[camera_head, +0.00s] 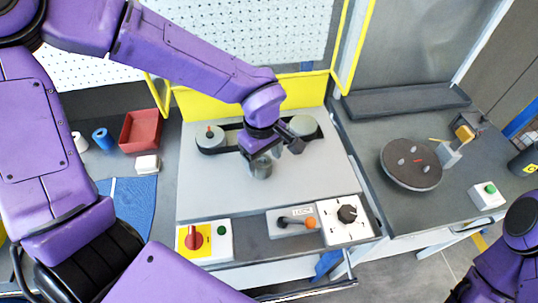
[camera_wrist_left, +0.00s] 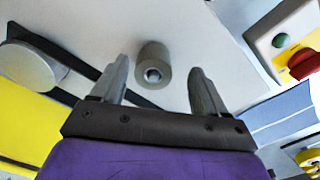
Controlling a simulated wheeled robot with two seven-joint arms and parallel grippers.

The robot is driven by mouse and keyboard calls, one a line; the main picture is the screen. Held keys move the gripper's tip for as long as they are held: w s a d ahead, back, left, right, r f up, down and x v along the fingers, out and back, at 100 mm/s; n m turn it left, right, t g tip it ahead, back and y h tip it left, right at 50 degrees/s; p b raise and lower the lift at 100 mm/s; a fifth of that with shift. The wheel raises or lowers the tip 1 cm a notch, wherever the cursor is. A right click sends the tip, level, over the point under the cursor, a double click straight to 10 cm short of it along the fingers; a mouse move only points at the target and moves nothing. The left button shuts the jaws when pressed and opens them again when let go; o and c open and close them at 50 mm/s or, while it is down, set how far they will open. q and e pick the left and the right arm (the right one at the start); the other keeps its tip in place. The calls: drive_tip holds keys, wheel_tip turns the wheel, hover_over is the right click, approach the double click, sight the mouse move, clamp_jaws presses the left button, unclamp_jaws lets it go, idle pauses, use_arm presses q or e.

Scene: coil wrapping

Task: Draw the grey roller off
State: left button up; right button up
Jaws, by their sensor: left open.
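The grey roller (camera_head: 260,168) is a short upright cylinder on the light grey machine top, with its upper part partly covered by my left gripper in the head view. In the left wrist view the grey roller (camera_wrist_left: 153,64) shows its end with a dark central hole. My left gripper (camera_head: 272,149) is at the roller, and its open fingers (camera_wrist_left: 160,68) appear on either side of it. A gap shows between the roller and each finger in the wrist view. I cannot tell the exact height of the fingers over it. My right gripper is out of view.
Two grey discs (camera_head: 211,137) with a black belt sit behind the roller. A yellow guard (camera_head: 205,103) stands at the back. Switch boxes (camera_head: 346,218) line the front edge. A dark turntable (camera_head: 410,164) is on the right table; a red bin (camera_head: 140,131) is at left.

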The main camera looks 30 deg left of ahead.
sight(265, 163)
use_arm(q)
drive_tip(key=shift+s+f, duration=0.4)
drive_tip(key=shift+f, duration=0.25)
drive_tip(key=shift+s+f, duration=0.4)
drive_tip(key=shift+f, duration=0.2)
drive_tip(key=w+f, duration=0.3)
drive_tip(key=shift+w, duration=0.1)
drive_tip(key=shift+s+r, duration=0.15)
drive_tip(key=shift+s, duration=0.15)
drive_tip(key=shift+s+r, duration=0.15)
drive_tip(key=shift+s, duration=0.15)
drive_tip(key=c, duration=0.5)
drive_tip(key=shift+d, duration=0.1)
drive_tip(key=c, duration=0.5)
drive_tip(key=shift+w, duration=0.1)
drive_tip(key=shift+c, duration=0.6)
drive_tip(key=shift+o, duration=0.8)
drive_tip(key=shift+w, duration=0.1)
drive_tip(key=shift+c, duration=1.1)
drive_tip(key=shift+r+p, duration=2.9)
drive_tip(key=shift+p, duration=0.4)
drive_tip(key=shift+r, duration=1.25)
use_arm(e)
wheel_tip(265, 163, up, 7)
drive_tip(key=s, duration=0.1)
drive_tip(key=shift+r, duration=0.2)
